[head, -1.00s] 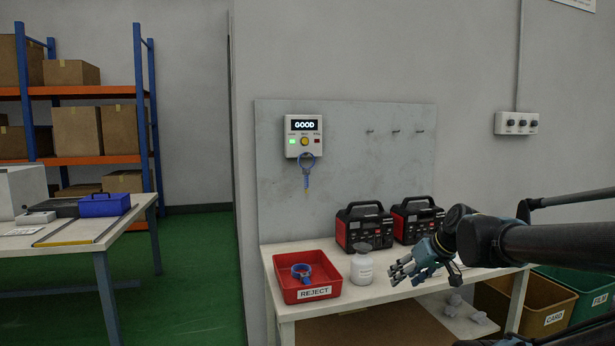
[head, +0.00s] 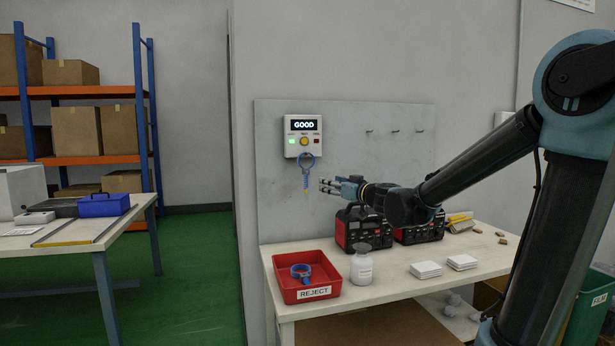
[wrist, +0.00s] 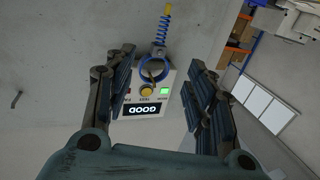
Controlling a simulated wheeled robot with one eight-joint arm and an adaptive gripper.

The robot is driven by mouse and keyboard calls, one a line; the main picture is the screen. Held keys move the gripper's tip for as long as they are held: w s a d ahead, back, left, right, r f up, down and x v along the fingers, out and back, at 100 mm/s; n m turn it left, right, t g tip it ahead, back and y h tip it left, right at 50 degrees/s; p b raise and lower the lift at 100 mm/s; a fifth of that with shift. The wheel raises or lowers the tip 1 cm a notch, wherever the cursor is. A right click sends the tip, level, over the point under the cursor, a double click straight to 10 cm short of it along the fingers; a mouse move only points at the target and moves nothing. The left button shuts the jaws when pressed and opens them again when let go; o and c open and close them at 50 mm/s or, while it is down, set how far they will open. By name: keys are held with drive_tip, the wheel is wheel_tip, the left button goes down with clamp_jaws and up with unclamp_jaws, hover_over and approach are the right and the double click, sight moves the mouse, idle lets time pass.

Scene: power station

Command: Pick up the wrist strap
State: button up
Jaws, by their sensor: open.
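A blue wrist strap (head: 306,161) with a yellow-tipped coiled cord hangs at the bottom of the white tester box on the grey wall panel. In the wrist view the strap's blue ring (wrist: 151,72) and its coil lie between my open fingers, at some distance beyond them. My gripper (head: 322,187) is open and empty, just right of the hanging strap in the head view, pointing toward the panel. A second blue strap (head: 300,271) lies in the red REJECT tray (head: 283,291) on the bench.
The tester box (head: 303,136) reads GOOD with a green light lit. Below my gripper stand two red-black power units (head: 365,232), a white bottle (head: 361,266) and stacked white pads (head: 425,269). Empty hooks (head: 395,131) are on the panel at right.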

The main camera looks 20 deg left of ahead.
sight(306, 175)
drive_tip(key=shift+x, duration=8.65)
drive_tip(key=shift+r, duration=0.2)
drive_tip(key=c, duration=1.1)
drive_tip(key=shift+c, duration=0.4)
